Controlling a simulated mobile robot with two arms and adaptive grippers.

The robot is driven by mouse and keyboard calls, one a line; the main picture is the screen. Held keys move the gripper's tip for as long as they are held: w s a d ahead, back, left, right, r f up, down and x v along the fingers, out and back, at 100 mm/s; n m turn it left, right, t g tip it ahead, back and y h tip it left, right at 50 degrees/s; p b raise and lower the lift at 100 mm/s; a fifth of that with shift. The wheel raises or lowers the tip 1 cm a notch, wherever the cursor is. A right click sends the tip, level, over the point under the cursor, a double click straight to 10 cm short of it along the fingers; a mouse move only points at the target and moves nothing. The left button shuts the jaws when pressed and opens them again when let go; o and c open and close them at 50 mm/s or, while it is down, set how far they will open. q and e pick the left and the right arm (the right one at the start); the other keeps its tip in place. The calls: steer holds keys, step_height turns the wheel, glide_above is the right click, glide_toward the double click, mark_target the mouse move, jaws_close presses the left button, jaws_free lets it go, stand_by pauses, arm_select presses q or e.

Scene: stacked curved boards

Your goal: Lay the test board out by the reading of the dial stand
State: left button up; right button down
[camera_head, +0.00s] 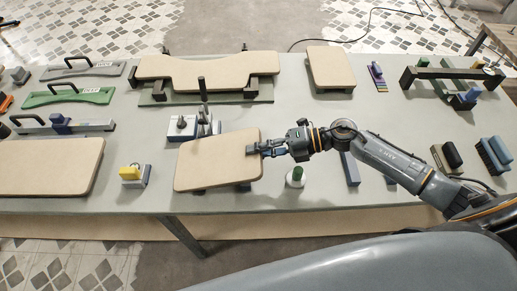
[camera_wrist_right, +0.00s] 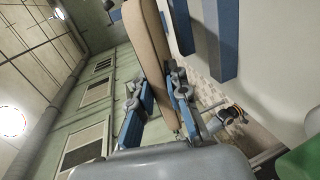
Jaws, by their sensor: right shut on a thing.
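My right gripper (camera_head: 265,149) comes in from the right and is shut on the right edge of a beige board (camera_head: 215,162) with rounded corners. The board is held over the front middle of the table, and its contact with what lies below is hidden. In the right wrist view the board (camera_wrist_right: 148,50) stands between the blue fingers of the gripper (camera_wrist_right: 160,100). Behind the board is a pale blue device (camera_head: 180,130) with grey knobs and a dark post; I cannot tell whether it is the dial stand, and no reading is legible. My left gripper is not in view.
A long curved board (camera_head: 205,68) rests on a green rack at the back. A smaller board (camera_head: 330,68) lies right of it, and a large board (camera_head: 45,170) at front left. A yellow-topped block (camera_head: 132,175) and a green-topped white piece (camera_head: 296,177) flank the held board.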

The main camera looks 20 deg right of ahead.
steer(key=shift+f+b, duration=0.55)
steer(key=shift+f, duration=0.1)
stand_by(0.8)
steer(key=shift+w+d+b, duration=0.15)
steer(key=shift+w+b, duration=0.15)
steer(key=shift+w, duration=0.3)
stand_by(0.7)
steer(key=c, duration=1.3)
jaws_free()
steer(key=shift+c, duration=0.2)
steer(key=shift+d, duration=0.1)
steer(key=shift+v, duration=2.75)
steer(key=shift+o, duration=0.4)
steer(key=o, duration=0.5)
steer(key=v, duration=1.2)
steer(key=shift+s, duration=0.1)
